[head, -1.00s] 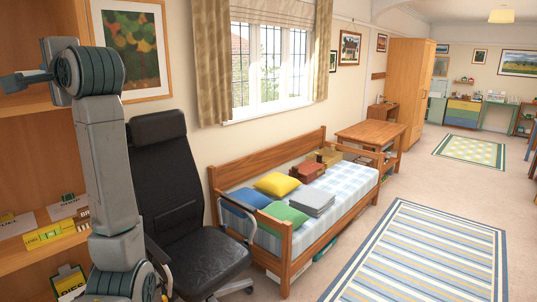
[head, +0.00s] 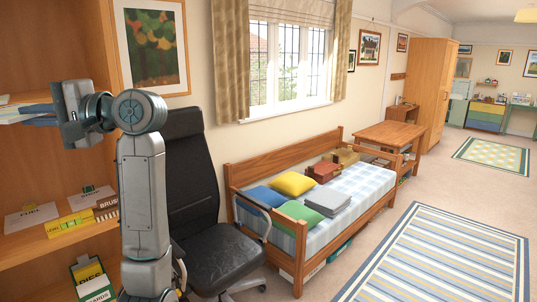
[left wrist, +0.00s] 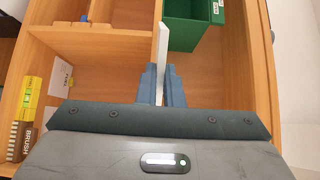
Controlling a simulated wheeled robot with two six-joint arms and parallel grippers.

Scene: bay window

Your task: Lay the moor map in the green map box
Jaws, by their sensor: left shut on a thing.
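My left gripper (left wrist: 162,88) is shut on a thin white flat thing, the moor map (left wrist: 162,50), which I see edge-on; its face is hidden. In the head view my left gripper (head: 42,115) is at the left edge, in front of the wooden shelves, with the map's pale edge partly cut off by the frame. The green map box (left wrist: 190,33) is open-topped with a white label. It stands in a shelf compartment just beyond and right of the map in the left wrist view. My right gripper is not in view.
The wooden shelf unit (left wrist: 120,45) has upright dividers near the gripper. A black office chair (head: 195,205) stands close beside my left arm.

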